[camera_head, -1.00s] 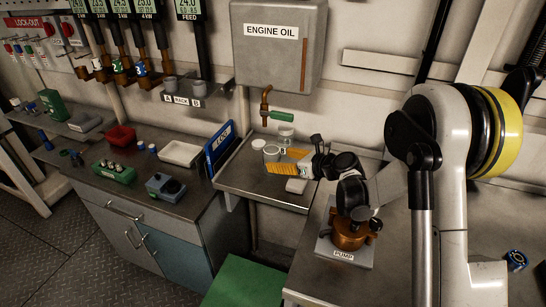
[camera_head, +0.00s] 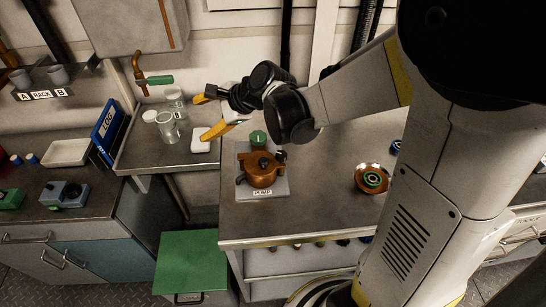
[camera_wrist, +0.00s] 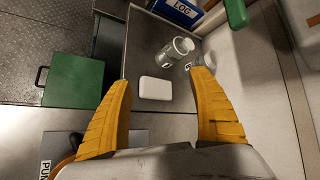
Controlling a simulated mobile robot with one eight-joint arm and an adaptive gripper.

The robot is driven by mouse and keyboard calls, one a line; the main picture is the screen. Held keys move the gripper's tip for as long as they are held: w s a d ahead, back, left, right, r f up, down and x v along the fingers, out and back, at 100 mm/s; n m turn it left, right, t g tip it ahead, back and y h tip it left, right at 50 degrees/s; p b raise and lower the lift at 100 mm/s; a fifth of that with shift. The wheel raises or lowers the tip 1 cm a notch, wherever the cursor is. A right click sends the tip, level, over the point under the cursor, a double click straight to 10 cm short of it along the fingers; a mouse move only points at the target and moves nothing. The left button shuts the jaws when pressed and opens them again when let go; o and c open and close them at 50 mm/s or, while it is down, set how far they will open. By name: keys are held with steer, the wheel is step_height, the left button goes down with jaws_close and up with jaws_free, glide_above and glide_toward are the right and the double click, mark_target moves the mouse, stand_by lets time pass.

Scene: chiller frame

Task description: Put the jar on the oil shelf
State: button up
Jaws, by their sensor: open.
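The oil shelf (camera_head: 185,158) is a grey metal shelf under the engine oil tank. Two clear glass jars stand on it: a front jar (camera_head: 169,131) and a rear jar (camera_head: 177,103) near the green-handled tap. A round white lid (camera_head: 150,116) shows beside the front jar. In the wrist view one jar (camera_wrist: 172,54) is clear ahead and another (camera_wrist: 207,72) is partly hidden by the right finger. My gripper (camera_head: 208,117) is open and empty, to the right of the jars and apart from the front one. Its fingers (camera_wrist: 172,90) frame a white block in the wrist view.
The white block (camera_head: 200,140) lies on the shelf near my lower finger. A copper pump (camera_head: 262,171) stands on the bench to the right. A blue log binder (camera_head: 107,130) stands at the shelf's left edge. A green stool-like box (camera_head: 190,262) is below.

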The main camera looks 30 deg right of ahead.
steer(key=s+d+r+n+h, duration=0.1)
steer(key=s+d+n+h, duration=0.2)
steer(key=s+d+n, duration=0.2)
steer(key=s+d+r+n+h, duration=0.1)
steer(key=s+d+n+h, duration=0.2)
steer(key=s+n, duration=0.9)
steer(key=s+d, duration=0.1)
steer(key=s, duration=0.4)
steer(key=shift+s+d+r+g+h, duration=0.15)
steer(key=shift+s+d+g+h, duration=0.15)
steer(key=shift+s+d+g, duration=0.1)
